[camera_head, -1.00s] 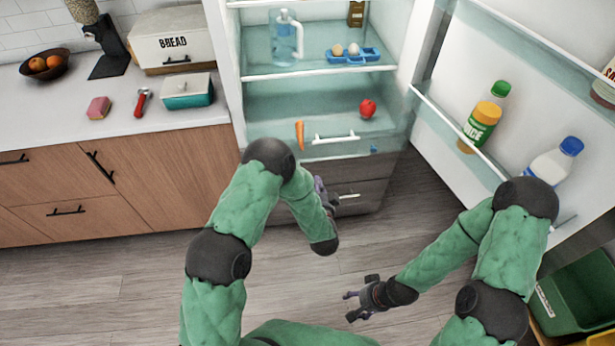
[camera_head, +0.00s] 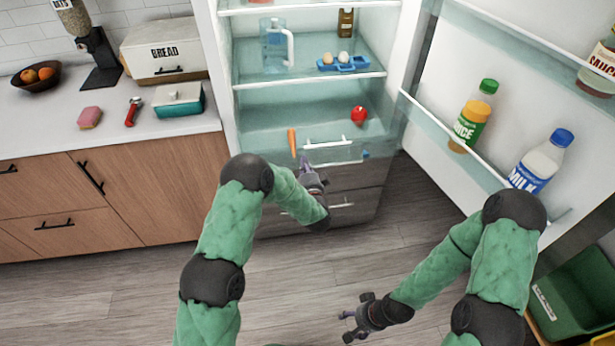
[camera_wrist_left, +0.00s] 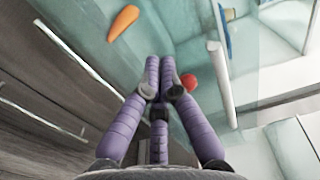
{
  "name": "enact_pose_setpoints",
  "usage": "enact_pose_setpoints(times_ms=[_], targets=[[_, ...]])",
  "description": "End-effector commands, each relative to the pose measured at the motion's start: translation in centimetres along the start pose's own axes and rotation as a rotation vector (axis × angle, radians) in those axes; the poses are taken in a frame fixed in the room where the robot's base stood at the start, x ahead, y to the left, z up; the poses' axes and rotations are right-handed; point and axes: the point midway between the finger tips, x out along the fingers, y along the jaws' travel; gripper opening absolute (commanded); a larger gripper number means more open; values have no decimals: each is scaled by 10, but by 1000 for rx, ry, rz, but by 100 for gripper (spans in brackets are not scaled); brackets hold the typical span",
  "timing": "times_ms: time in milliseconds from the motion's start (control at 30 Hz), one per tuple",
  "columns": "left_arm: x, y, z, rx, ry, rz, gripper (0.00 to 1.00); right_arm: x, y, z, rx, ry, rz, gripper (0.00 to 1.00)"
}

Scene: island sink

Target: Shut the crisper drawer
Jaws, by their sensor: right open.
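The crisper drawer (camera_head: 345,155) is the clear bin low in the fridge, with a white bar handle (camera_head: 328,143). A carrot (camera_head: 292,142) and a red tomato (camera_head: 359,115) show in it. How far it stands out is hard to tell. My left gripper (camera_head: 305,162) is at the drawer's front, left of and just below the handle. In the left wrist view its purple fingertips (camera_wrist_left: 158,62) are drawn together with nothing between them, and the handle (camera_wrist_left: 222,82) is to their right. Contact with the front is unclear. My right gripper (camera_head: 350,325) is open and empty, low over the floor.
Grey drawers (camera_head: 345,195) lie below the crisper. A counter (camera_head: 60,120) is at left, a green bin (camera_head: 570,300) at right.

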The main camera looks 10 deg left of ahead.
Motion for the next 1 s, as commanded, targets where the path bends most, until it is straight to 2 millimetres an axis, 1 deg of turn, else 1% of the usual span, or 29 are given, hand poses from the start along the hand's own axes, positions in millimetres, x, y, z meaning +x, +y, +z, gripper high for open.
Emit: enact_pose_setpoints(times_ms=[33, 100, 233, 767, 867, 1000], targets=[[7, 2, 1, 0, -1, -2, 0, 4, 2, 0, 0, 0, 0, 64], [14, 2, 0, 0, 0, 0, 0, 7, 2, 0, 0, 0, 0, 64], [23, 1, 0, 0, 0, 0, 0, 9, 3, 0, 0, 0, 0, 64], [28, 0, 0, 0, 0, 0, 0, 10, 4, 0, 0, 0, 0, 64], [35, 0, 0, -1, -1, -1, 0, 12, 4, 0, 0, 0, 0, 64], [52, 1, 1, -1, -3, -2, 0, 16, 6, -1, 0, 0, 0, 64]])
